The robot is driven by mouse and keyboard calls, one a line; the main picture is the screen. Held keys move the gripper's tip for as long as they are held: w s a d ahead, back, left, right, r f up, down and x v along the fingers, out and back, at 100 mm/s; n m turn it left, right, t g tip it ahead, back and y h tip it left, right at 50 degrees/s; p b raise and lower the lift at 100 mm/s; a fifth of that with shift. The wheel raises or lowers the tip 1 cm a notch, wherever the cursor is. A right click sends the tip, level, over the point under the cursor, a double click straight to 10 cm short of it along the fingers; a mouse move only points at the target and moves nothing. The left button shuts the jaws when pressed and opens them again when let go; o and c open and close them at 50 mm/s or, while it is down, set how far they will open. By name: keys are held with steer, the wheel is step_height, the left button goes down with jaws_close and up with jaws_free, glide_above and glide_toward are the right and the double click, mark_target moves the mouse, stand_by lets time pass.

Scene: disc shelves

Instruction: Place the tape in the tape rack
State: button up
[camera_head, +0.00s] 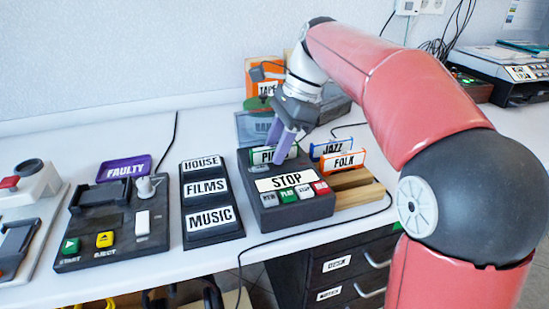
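My gripper (282,146) has purple fingers pointing down over the back of a dark tape player (263,205). A green-edged tape (261,156) with a white label, reading "P" and hidden beyond that, is at the back of the player, between or behind my fingers. I cannot tell whether the fingers grip it. A wooden tape rack (363,193) is right of the player. A blue "JAZZ" tape (333,147) and an orange "FOLK" tape (344,160) stand upright at its back. Bare wood shows at its front.
A black holder (208,206) labelled HOUSE, FILMS and MUSIC is left of the player. A dark device (115,215) with a purple "FAULTY" tray (124,169) is further left. An orange "TAPE" box (263,76) stands behind. A black cable crosses the table's front.

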jaws_close()
steer(key=shift+r, duration=0.1)
stand_by(0.4)
